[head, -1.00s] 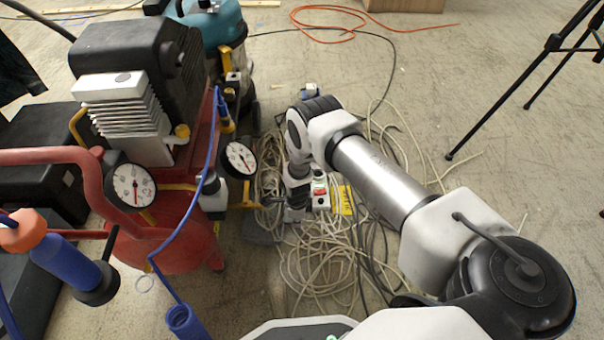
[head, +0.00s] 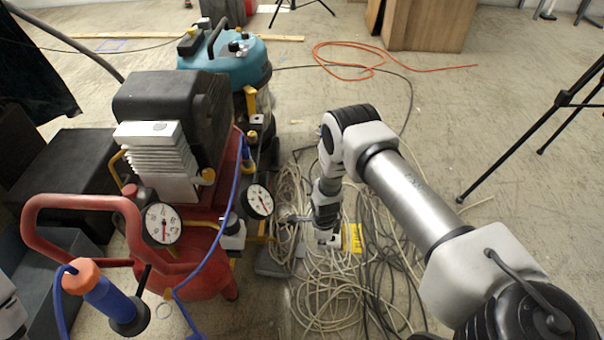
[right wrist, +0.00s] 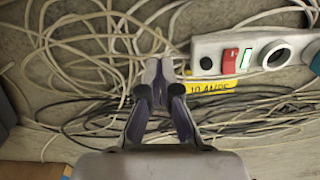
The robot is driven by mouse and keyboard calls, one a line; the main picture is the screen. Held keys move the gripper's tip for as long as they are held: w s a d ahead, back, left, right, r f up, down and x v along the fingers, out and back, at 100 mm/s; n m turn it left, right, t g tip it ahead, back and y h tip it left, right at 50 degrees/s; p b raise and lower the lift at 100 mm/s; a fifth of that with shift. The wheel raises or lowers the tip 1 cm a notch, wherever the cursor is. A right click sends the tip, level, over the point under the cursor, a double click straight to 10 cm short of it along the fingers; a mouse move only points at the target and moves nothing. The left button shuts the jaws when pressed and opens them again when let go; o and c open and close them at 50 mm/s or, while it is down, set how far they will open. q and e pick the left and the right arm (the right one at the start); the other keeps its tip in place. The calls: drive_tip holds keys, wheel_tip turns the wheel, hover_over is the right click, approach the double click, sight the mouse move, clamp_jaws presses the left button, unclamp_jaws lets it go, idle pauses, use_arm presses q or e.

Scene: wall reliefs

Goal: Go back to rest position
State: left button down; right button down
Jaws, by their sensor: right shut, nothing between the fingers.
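My right arm reaches out from the lower right in the head view. My right gripper (head: 292,218) points left above a heap of pale cables on the floor. In the right wrist view its fingers (right wrist: 160,72) are together, with nothing between them. A white power strip (right wrist: 262,52) with a red switch lies just right of the fingertips in that view, beside a yellow label (right wrist: 212,87). My left gripper does not show in the head view.
A red air compressor (head: 185,275) with gauges stands left of my right gripper, close to it. A teal vacuum (head: 240,62) stands behind. Cables (head: 345,290) cover the floor below. A black tripod (head: 520,130) stands at right. Open floor lies beyond the arm.

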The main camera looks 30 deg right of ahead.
drive_tip(key=s+a+r+n, duration=0.3)
drive_tip(key=s+r+n, duration=0.2)
drive_tip(key=s+n, duration=0.3)
drive_tip(key=s+a+r+n+g+p, duration=0.1)
drive_tip(key=s+a+r+n, duration=0.25)
drive_tip(key=s+n, duration=0.45)
drive_tip(key=s+a+r+n, duration=0.2)
drive_tip(key=s+r+n, duration=0.25)
drive_tip(key=s, duration=0.65)
wheel_tip(320, 180, up, 38)
drive_tip(key=w+n+t+p, duration=0.1)
drive_tip(key=n+p, duration=0.3)
drive_tip(key=p, duration=3.4)
drive_tip(key=shift+w+r, duration=0.25)
drive_tip(key=shift+w, duration=0.1)
drive_tip(key=shift+w, duration=0.1)
